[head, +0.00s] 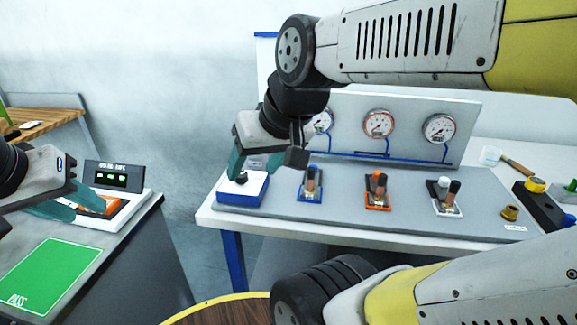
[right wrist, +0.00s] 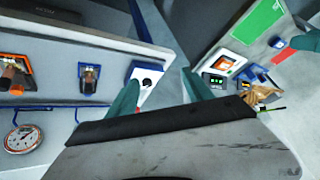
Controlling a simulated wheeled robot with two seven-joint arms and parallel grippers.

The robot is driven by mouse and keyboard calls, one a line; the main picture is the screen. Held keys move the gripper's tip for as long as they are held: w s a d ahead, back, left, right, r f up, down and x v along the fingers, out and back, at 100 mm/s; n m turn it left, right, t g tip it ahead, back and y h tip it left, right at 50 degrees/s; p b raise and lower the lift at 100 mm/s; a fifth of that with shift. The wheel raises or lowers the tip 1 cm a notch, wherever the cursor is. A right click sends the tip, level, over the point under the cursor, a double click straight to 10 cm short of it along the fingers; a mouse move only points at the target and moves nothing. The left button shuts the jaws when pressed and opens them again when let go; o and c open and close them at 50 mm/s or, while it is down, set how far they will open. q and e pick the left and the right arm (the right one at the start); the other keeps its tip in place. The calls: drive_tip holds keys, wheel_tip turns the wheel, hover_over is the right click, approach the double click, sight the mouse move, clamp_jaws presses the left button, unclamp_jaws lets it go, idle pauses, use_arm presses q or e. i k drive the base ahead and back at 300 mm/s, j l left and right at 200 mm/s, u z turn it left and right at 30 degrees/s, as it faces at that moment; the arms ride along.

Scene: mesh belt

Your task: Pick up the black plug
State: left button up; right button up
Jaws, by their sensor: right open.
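The black plug (head: 241,178) sits on top of a white box with a blue base (head: 256,191), at the left end of the grey panel board. It also shows in the right wrist view (right wrist: 147,83), close to one finger. In the right wrist view, the plug lies near the left finger of the right gripper (right wrist: 161,78). My left gripper (head: 78,206) is at the far left beside a white device with an orange part; its fingers look apart.
Blue, orange and white lever switches (head: 377,190) stand along the board right of the box, with gauges (head: 379,124) behind. A green mat (head: 50,276) lies on the left table. A floor gap separates the tables. My right arm spans the upper right.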

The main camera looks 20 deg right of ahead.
sight(456, 185)
drive_tip(key=z, duration=2.1)
drive_tip(key=i+z, duration=0.25)
drive_tip(key=z, duration=0.15)
drive_tip(key=i+j+z, duration=0.1)
drive_tip(key=z, duration=0.25)
drive_tip(key=i+j, duration=0.05)
drive_tip(key=i, duration=0.05)
